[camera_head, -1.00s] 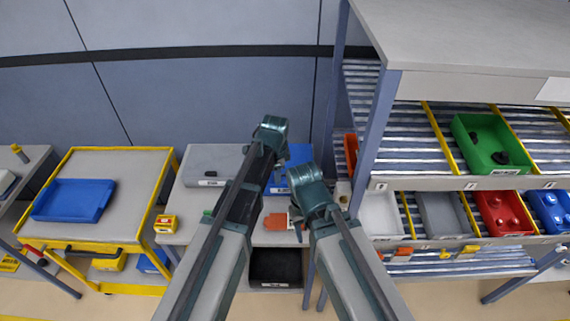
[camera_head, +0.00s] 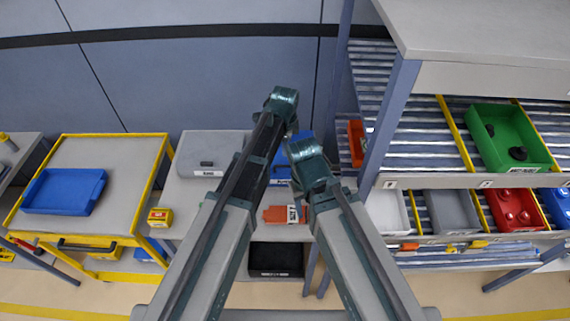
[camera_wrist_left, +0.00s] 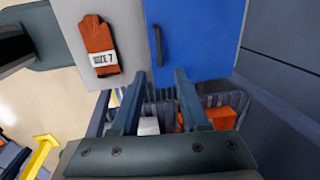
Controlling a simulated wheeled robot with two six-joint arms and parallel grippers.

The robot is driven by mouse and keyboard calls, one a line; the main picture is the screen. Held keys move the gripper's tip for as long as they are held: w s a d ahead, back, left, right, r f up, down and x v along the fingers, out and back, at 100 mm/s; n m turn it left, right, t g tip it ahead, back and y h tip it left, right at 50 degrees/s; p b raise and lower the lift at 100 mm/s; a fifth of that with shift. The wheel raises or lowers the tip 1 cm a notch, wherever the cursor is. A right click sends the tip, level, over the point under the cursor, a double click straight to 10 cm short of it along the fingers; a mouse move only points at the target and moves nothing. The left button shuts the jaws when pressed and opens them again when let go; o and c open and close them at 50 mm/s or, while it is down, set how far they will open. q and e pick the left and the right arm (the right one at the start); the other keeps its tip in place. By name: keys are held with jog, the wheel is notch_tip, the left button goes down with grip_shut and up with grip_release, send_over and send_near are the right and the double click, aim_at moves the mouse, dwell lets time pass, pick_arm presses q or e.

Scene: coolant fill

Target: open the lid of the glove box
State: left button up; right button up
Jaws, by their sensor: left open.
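A blue box (camera_head: 281,167) stands on the grey worktable, partly hidden by my arms. In the left wrist view its blue top (camera_wrist_left: 195,45) fills the upper middle, with a dark bar handle (camera_wrist_left: 158,45) near its left side; the top looks closed. I cannot tell for sure that this is the glove box. My left gripper (camera_wrist_left: 154,76) is open and empty, its fingertips near the blue top's lower edge in that view. I cannot tell the gap between them. My right arm (camera_head: 312,172) reaches forward in the head view; its jaws are not clearly visible.
An orange glove (camera_head: 282,214) with a white label lies beside the blue box. A grey labelled box (camera_head: 208,155) is on the table's left. A dark bin (camera_head: 276,260) is below. A shelf rack (camera_head: 385,125) with coloured bins stands close on the right. A yellow-framed cart (camera_head: 115,165) is left.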

pick_arm(q)
jog(key=b, duration=1.2)
send_near(285, 163)
jog(key=s+f, duration=0.1)
jog(key=f, duration=0.1)
jog(key=s+f, duration=0.1)
jog(key=shift+s+f, duration=0.4)
grip_shut()
jog(key=shift+r+p, duration=0.1)
jog(key=shift+p, duration=0.2)
